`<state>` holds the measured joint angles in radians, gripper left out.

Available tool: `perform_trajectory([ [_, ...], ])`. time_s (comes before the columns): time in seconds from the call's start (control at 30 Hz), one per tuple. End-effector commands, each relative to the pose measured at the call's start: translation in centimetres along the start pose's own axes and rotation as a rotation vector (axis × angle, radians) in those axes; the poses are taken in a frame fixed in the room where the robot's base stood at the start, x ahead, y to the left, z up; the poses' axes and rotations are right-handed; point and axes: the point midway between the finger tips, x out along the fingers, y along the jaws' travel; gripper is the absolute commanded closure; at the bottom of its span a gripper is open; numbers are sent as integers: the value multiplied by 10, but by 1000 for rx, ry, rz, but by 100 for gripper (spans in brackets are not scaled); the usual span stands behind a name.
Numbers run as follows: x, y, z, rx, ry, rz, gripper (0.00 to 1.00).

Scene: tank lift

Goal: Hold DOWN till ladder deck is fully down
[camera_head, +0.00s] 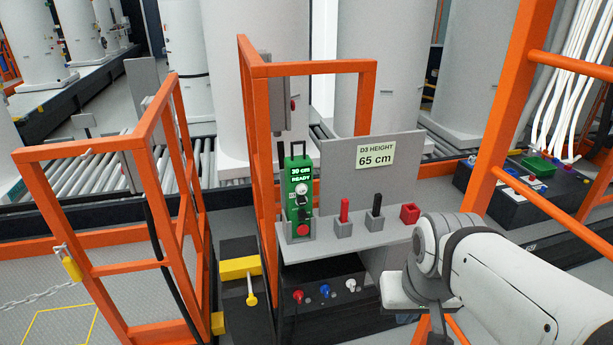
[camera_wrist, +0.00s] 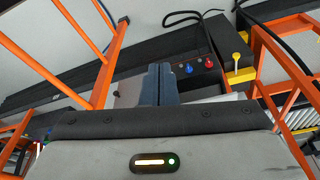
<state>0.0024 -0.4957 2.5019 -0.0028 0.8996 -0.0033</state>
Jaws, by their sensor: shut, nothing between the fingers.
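A low black control box (camera_head: 325,308) has a red knob (camera_head: 298,296), a blue knob (camera_head: 325,290) and a white knob (camera_head: 350,285). I can read no DOWN label. The wrist view shows the blue knob (camera_wrist: 188,69) and red knob (camera_wrist: 208,64). My gripper (camera_wrist: 157,68) is shut and empty, its fingertips left of the blue knob in that view. I cannot tell whether they touch the box; they hide the white knob. In the head view my arm covers the lower right. A sign (camera_head: 374,157) reads "D3 HEIGHT 65 cm". I cannot tell which platform is the ladder deck.
A green unit (camera_head: 298,190) reading "30 cm READY" stands on a grey shelf (camera_head: 340,238) with red and black handles. Orange rails (camera_head: 150,190) enclose a grey platform (camera_head: 60,275) at left. A yellow lever (camera_head: 240,267) sits beside the box. White tanks stand behind on rollers.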

Motion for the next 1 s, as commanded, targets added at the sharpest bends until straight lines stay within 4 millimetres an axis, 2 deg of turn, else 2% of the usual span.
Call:
perform_trajectory([
  [0.13,0,2,-8,-41,14,15,100],
  [0.23,4,12,-31,-187,59,67,100],
  [0.33,9,18,-74,-466,141,151,100],
  [0.43,19,11,-124,-851,239,236,100],
  [0.5,28,-5,-156,-1138,315,280,100],
  [0.6,41,-39,-187,-1521,437,318,100],
  [0.63,45,-51,-193,-1623,476,315,100],
  [0.7,53,-77,-200,-1837,565,314,100],
  [0.8,61,-108,-202,-2067,684,307,100],
  [0.9,65,-128,-199,-2203,771,300,100],
  [1.0,67,-137,-197,-2265,817,297,100],
])
